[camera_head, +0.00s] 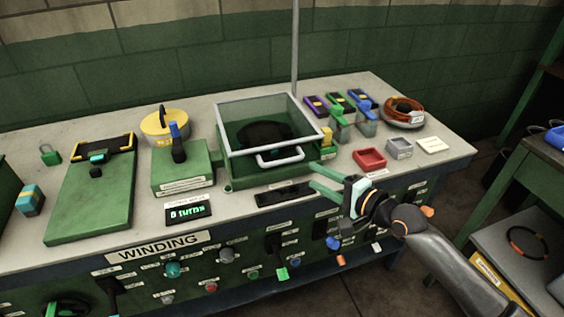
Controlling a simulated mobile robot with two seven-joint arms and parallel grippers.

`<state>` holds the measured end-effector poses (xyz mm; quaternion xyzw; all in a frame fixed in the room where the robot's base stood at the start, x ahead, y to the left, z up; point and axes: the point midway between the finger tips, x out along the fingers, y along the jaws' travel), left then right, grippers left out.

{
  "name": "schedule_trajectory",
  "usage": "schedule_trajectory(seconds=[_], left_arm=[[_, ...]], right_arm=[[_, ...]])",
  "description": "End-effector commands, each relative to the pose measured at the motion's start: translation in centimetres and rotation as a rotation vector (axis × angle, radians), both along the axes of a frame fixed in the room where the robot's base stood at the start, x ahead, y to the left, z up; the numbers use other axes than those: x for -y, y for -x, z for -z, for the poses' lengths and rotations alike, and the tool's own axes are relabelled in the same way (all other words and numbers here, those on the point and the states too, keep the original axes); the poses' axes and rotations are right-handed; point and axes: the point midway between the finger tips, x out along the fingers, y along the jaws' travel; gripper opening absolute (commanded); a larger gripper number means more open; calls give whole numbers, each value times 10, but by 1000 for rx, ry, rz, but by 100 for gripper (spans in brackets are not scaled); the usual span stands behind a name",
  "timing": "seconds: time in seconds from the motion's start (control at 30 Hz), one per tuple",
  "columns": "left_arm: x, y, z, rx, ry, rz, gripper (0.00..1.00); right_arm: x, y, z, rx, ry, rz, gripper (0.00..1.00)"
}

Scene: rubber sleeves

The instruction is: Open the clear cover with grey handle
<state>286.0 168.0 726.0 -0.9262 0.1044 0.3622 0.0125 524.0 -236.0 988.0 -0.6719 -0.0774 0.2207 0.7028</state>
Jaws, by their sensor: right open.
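The clear cover (262,107) with grey edges sits on a green box (235,177) in the middle of the bench. Its grey handle (281,156) is a light loop on the front side. A dark round thing shows through the cover. The cover looks down over the box. My right gripper (318,178) has two green fingers, spread apart and empty. It is to the right of the box's front corner, a short way right of and below the handle. It looks apart from the handle. My left gripper is not in view.
The bench (437,165) holds a red tray (369,159), a grey tray (399,148), a coil of orange wire (403,111) and coloured bins to the right. A green box with a lever (180,160) stands close left. A thin pole (295,50) rises behind the cover.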

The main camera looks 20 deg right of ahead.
Motion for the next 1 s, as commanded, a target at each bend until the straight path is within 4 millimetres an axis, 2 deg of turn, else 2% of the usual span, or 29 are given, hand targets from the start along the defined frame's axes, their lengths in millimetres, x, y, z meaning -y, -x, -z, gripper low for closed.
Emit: schedule_trajectory(seconds=[0.17,0.6,0.8,1.0], left_arm=[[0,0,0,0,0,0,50],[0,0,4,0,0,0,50],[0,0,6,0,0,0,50],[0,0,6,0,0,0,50]], right_arm=[[-10,-20,4,1,0,0,47],[-41,-87,19,2,4,1,47],[-49,-103,23,1,3,1,47],[-51,-107,25,-1,4,1,47]])
